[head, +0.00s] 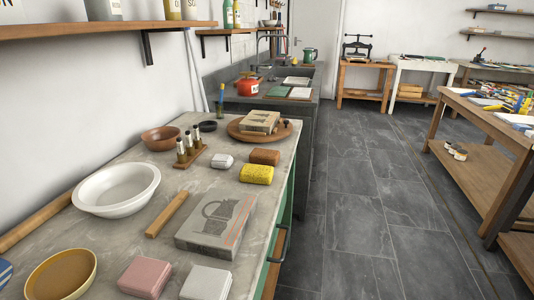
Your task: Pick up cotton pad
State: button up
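Two white pads lie on the grey stone counter (120,245), and I cannot tell for sure which is the cotton pad. The larger white pad (206,284) is at the near edge, partly cut off by the bottom of the head view, right of a pink pad (145,277). The smaller white block (223,161) lies farther back, left of a brown block (265,157) and a yellow sponge (257,174). My gripper is not in view.
A litho stone with a jug drawing (215,223) lies behind the near pads. A wooden bar (168,215), white basin (117,189), yellow-rimmed bowl (61,276), bottle rack (191,158) and round board (242,132) share the counter. The tiled floor (355,215) at right is clear.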

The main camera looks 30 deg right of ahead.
aim_at(221, 161)
jog(key=i+l+u, duration=0.1)
jog(key=i+l, duration=0.15)
jog(key=l, duration=0.15)
jog(key=i+l+u, duration=0.1)
jog(key=i+l, duration=0.15)
jog(key=l, duration=0.15)
jog(key=i+l, duration=0.25)
jog(key=l, duration=0.15)
jog(key=u, duration=0.05)
